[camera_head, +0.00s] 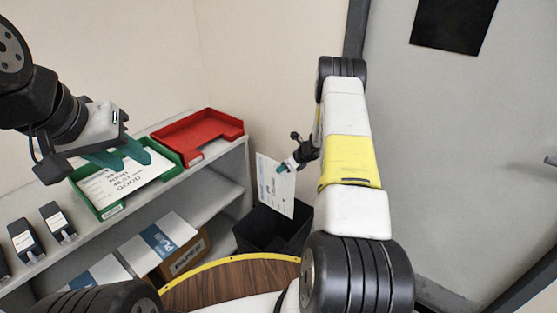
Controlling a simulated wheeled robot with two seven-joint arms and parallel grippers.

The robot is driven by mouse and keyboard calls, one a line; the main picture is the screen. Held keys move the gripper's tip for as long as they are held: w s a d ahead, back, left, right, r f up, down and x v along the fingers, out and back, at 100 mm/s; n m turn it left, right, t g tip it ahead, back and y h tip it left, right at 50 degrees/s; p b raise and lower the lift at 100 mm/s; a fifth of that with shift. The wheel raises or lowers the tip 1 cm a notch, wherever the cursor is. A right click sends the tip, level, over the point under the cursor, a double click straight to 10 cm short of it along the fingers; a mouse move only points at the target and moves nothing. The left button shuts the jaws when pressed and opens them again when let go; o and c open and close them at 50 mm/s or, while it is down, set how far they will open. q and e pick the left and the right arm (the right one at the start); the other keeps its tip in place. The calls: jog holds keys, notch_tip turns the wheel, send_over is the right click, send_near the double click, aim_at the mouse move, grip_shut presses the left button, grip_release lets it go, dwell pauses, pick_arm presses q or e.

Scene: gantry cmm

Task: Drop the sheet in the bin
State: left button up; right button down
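A white printed sheet (272,186) hangs upright from my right gripper (283,167), whose teal fingertips are shut on its upper right part. The sheet is over the black bin (262,231), which stands on the floor beside the shelf; its lower edge is close to the bin's opening, and I cannot tell if it is inside. My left gripper (127,153) has teal fingers spread apart above the green tray (108,207), over a printed sheet lying in it. It looks empty.
A red tray (199,133) sits on the shelf unit (213,193) to the right of the green tray. Several dark stampers (57,221) stand at the left. Paper packs and a box (186,256) fill the lower shelf. A grey door is on the right.

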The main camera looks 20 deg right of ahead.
aim_at(291, 196)
notch_tip(291, 196, down, 19)
jog(key=shift+r, duration=0.1)
dwell(1.0)
jog(key=c, duration=1.6)
grip_release()
jog(key=v, duration=0.7)
jog(key=shift+s+d+r, duration=0.1)
jog(key=shift+s+r, duration=0.1)
jog(key=shift+r, duration=0.05)
